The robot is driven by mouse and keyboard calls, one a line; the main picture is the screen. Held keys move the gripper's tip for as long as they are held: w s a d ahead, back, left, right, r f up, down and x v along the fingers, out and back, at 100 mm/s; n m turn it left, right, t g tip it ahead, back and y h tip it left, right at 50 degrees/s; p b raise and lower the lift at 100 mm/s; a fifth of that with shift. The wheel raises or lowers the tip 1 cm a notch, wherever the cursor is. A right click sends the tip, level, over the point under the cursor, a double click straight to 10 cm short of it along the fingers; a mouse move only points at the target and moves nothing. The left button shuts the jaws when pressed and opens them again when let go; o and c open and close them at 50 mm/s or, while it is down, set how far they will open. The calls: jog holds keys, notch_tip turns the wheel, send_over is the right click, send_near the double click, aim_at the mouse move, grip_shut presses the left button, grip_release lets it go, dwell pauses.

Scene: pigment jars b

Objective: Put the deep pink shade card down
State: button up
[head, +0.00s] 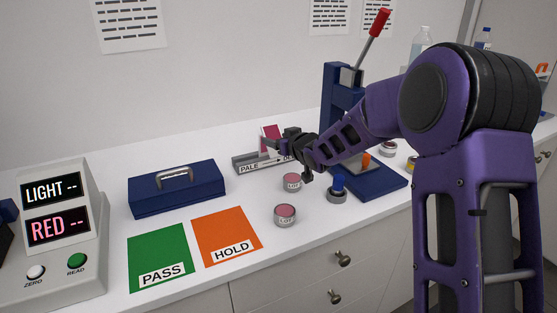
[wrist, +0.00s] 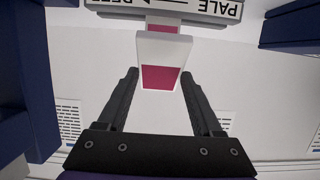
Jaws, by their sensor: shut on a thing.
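The deep pink shade card (head: 269,133) is a small upright card with a white border. In the wrist view the deep pink card (wrist: 161,77) is between the tips of my gripper (wrist: 159,78). My gripper (head: 285,144) is shut on the card in the head view, at the long grey card rack (head: 247,163) marked PALE to DEEP. The rack (wrist: 120,9) shows upside down at the top of the wrist view, with another pink patch just beyond the card. I cannot tell whether the card touches the rack, as my gripper hides part of it.
Pink-topped jars (head: 285,215) (head: 292,182) stand in front of the rack. A blue press (head: 338,100) with a red-tipped lever is right. A blue toolbox (head: 177,187), green PASS mat (head: 158,255), orange HOLD mat (head: 226,235) and colour meter (head: 60,240) are left.

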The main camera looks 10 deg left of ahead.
aim_at(267, 158)
jog(key=shift+f+b, duration=0.45)
jog(key=shift+f, duration=2.85)
jog(key=shift+f, duration=0.1)
jog(key=o, duration=1.3)
